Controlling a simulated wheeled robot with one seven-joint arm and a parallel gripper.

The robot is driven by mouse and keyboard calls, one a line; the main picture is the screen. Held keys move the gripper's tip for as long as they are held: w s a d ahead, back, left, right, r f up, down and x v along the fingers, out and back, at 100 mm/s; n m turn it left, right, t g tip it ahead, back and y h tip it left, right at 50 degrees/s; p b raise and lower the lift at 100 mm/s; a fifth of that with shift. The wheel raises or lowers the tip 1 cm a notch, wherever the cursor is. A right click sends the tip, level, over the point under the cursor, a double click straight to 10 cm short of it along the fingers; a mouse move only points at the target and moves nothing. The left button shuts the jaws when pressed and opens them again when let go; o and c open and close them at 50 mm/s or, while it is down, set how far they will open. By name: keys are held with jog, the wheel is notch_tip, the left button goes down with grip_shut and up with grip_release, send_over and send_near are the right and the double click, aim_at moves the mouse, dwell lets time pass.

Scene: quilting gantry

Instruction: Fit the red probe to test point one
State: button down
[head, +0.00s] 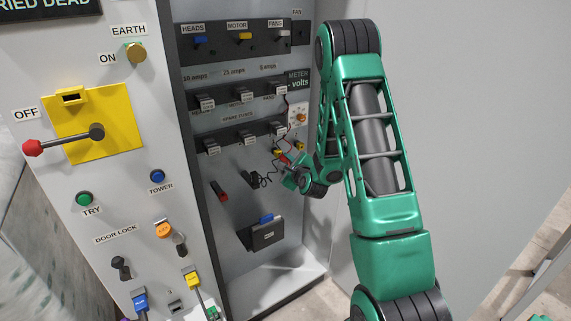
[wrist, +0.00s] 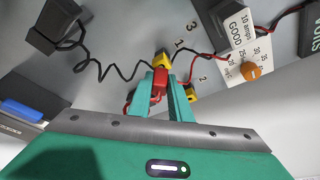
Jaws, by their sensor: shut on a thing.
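My gripper (wrist: 161,76) is shut on the red probe (wrist: 159,86), whose red body shows between the teal fingers in the wrist view. The probe's far end is beside a yellow test point (wrist: 163,60) near the label "1"; I cannot tell whether it is seated. A second yellow test point (wrist: 192,94) is near the label "2", right of the fingers. In the head view my gripper (head: 291,179) is at the cabinet's back panel, with the red probe (head: 284,159) just above it, small and partly hidden.
The meter's orange knob (wrist: 253,71) is to the right. A black lead (wrist: 100,68) curls left toward a black block (wrist: 58,25). A red lead (wrist: 197,54) runs from the meter side. A black holder (head: 262,234) with a blue piece is lower in the cabinet.

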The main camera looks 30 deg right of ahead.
jog(key=shift+w, duration=0.7)
jog(key=c, duration=1.5)
grip_release()
jog(key=shift+c, duration=0.2)
jog(key=v, duration=1)
jog(key=shift+r, duration=0.15)
jog(key=shift+s+a, duration=0.1)
jog(key=shift+a, duration=0.1)
